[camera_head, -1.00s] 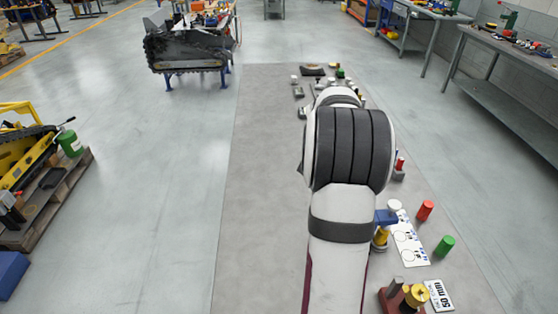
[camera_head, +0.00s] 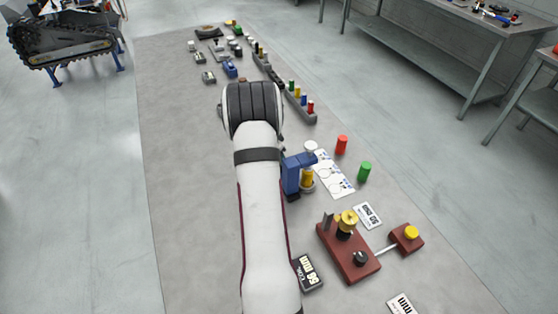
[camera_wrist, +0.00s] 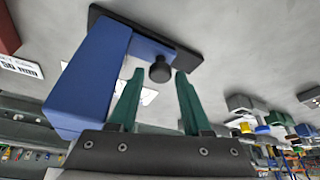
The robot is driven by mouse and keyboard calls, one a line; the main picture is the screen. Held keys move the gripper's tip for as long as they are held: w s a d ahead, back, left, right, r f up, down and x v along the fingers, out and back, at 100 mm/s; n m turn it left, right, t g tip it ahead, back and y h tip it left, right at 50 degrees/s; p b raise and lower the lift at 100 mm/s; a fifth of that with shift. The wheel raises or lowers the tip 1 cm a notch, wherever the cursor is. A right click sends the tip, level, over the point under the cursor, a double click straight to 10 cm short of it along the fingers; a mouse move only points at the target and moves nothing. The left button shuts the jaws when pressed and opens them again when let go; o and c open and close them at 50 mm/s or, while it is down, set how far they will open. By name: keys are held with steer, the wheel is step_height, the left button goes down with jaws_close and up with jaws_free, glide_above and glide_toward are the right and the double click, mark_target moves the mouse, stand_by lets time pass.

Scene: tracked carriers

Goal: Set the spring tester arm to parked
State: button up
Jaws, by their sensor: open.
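A blue upright device (camera_head: 291,174) with a short blue top arm (camera_head: 302,159) stands right of my arm in the head view, a yellow cylinder (camera_head: 307,178) beside it. I take it to be the spring tester, but no label confirms this. In the wrist view a large blue body (camera_wrist: 90,85) joins a dark plate (camera_wrist: 150,38), and a black knob (camera_wrist: 160,70) shows. My gripper (camera_wrist: 160,75) has green fingers, spread apart, with the knob showing between their tips. I see no contact; the depth is unclear. In the head view my arm hides the gripper.
A red-brown base (camera_head: 349,258) with a brass knob and a rod to a yellow-topped block (camera_head: 408,238) stands at lower right.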

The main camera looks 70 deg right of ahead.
steer(key=shift+f, duration=0.15)
jaws_close()
stand_by(1.4)
